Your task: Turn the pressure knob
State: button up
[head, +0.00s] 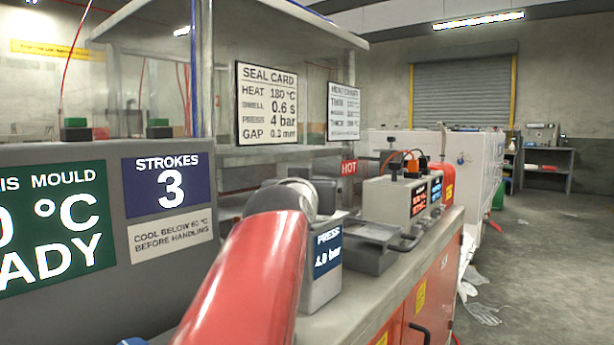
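A grey pressure unit (321,285) stands on the bench, its dark blue display (328,252) reading PRESS and about 4.0 bar. I see no knob on its visible faces; my red arm link with its grey joint crosses in front of its left side and hides part of it. The seal card (267,104) hangs behind, listing heat 180 °C, dwell 0.6 s, press 4 bar and a gap in mm that is hard to read. My gripper is not in view.
The bench top (385,297) runs back to a sealer (392,195) with red and blue displays, near a red HOT sign (348,168). A grey panel (60,318) with mould and strokes signs fills the left. Open floor (545,255) lies to the right, with film scraps (484,312).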

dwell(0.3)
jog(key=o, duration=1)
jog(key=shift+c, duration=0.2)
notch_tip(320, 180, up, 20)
jog(key=shift+p, duration=0.4)
dwell(0.7)
